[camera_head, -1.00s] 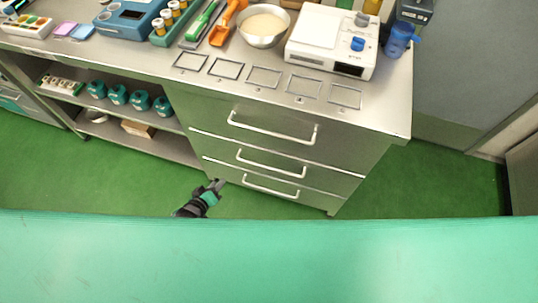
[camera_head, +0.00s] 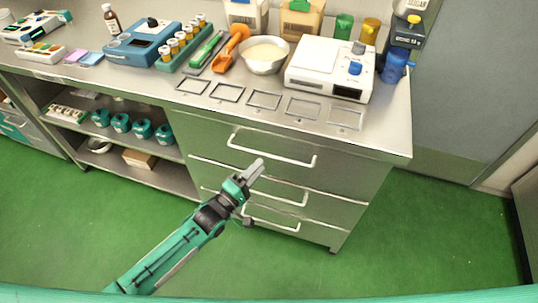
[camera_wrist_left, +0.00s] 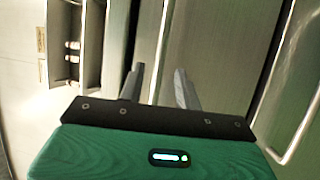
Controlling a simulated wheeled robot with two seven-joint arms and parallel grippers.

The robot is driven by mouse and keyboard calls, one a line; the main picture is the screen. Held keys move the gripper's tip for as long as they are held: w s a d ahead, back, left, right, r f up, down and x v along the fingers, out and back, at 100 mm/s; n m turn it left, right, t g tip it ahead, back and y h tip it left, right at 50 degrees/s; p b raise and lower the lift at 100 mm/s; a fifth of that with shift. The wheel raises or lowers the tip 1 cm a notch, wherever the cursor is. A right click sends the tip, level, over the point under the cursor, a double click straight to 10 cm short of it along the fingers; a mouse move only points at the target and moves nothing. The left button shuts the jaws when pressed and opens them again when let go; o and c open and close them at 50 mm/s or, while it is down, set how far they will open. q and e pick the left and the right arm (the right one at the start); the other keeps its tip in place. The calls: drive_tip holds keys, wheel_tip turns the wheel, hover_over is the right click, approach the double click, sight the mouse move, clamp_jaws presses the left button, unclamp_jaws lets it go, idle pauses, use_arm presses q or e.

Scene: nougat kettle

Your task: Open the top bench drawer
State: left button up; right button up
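The grey metal bench has a stack of three drawers below its worktop. The top bench drawer (camera_head: 335,165) is closed, and its front lies flush with the fronts below. Its pale bar handle (camera_head: 290,161) runs across it. My left gripper (camera_head: 258,168) is in front of the drawers, its fingertips pointing up toward the area just below the top handle. I cannot tell whether they touch anything. My right gripper is out of view.
Open shelves (camera_head: 165,175) with teal containers are left of the drawers. Green floor (camera_head: 430,230) is clear in front.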

sight(269, 155)
use_arm(q)
drive_tip(key=x, duration=0.6)
clamp_jaws()
